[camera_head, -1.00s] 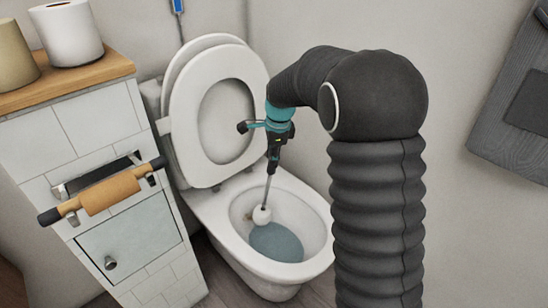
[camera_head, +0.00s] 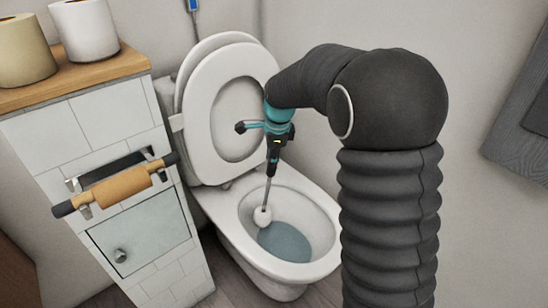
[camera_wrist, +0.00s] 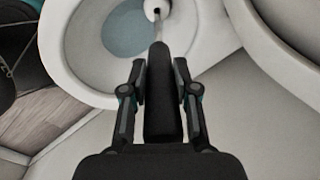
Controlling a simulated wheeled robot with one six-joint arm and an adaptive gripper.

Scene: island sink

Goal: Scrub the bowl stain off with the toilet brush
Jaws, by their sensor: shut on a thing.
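The toilet bowl (camera_head: 312,215) is white, with its seat and lid raised and blue-grey water at the bottom. My gripper (camera_head: 275,150) is above the bowl's back left part, shut on the dark handle of the toilet brush. The brush's thin shaft (camera_head: 267,192) runs down to a white head (camera_head: 262,216), which is inside the bowl by the inner wall above the water; I cannot tell if it touches. In the wrist view the handle (camera_wrist: 160,105) lies between the fingers of my gripper (camera_wrist: 159,75). I cannot clearly make out the stain now; the brush head may cover it.
A tiled cabinet (camera_head: 105,135) with a wooden top stands left of the toilet. It bears two paper rolls (camera_head: 88,28) and has a roll holder (camera_head: 115,187) sticking out in front. A grey towel (camera_head: 520,125) hangs at the right.

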